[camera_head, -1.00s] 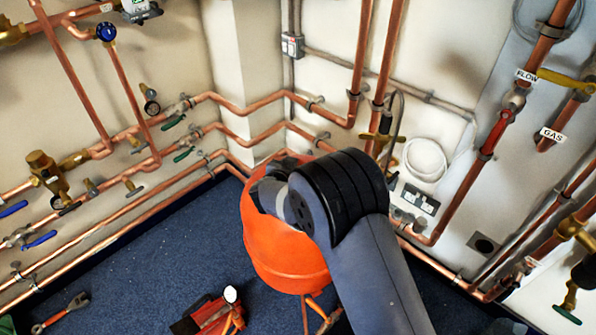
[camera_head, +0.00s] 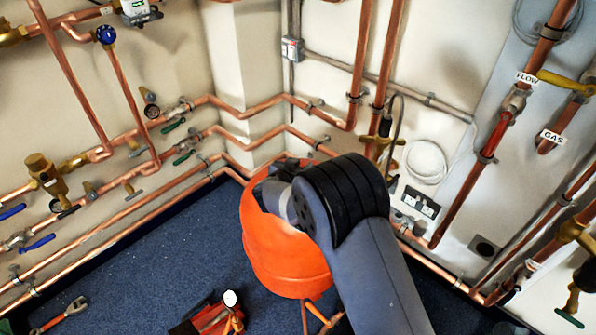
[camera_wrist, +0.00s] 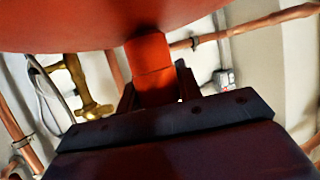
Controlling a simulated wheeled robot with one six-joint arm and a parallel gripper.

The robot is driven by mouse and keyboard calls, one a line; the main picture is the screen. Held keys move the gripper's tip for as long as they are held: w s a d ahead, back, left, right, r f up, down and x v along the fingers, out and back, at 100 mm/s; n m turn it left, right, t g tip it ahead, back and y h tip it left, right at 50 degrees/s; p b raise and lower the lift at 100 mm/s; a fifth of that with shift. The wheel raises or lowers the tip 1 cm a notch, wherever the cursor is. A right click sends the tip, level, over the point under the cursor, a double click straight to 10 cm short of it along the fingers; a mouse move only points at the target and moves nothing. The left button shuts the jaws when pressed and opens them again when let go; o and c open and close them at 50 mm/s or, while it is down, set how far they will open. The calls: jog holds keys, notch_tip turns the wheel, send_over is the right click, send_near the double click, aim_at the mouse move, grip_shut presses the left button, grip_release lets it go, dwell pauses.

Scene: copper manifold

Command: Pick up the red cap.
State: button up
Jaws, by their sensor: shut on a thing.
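In the wrist view, a red cylindrical piece, which I take for the red cap (camera_wrist: 153,82), stands between the fingers of my gripper (camera_wrist: 155,95). My gripper is shut on it. A faint seam crosses the piece. Its upper end meets a large curved red surface (camera_wrist: 120,22) along the top of the wrist view; I cannot tell whether the two are joined. In the head view, my arm's end reaches over a large orange-red rounded body (camera_head: 280,262). My fingertips and the cap cannot be made out there.
Copper pipes (camera_head: 250,110) with valves run along both walls and into the corner. A brass valve (camera_wrist: 92,108) shows beside my gripper in the wrist view. A red tool (camera_head: 212,318) and an adjustable wrench (camera_head: 66,311) lie on the blue floor (camera_head: 130,260), which is clear between them.

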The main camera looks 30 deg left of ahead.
notch_tip(320, 180, up, 10)
jog(key=p, duration=0.4)
jog(key=shift+r, duration=0.15)
dwell(0.3)
notch_tip(320, 180, up, 4)
jog(key=p, duration=0.6)
jog(key=shift+r, duration=0.15)
dwell(0.4)
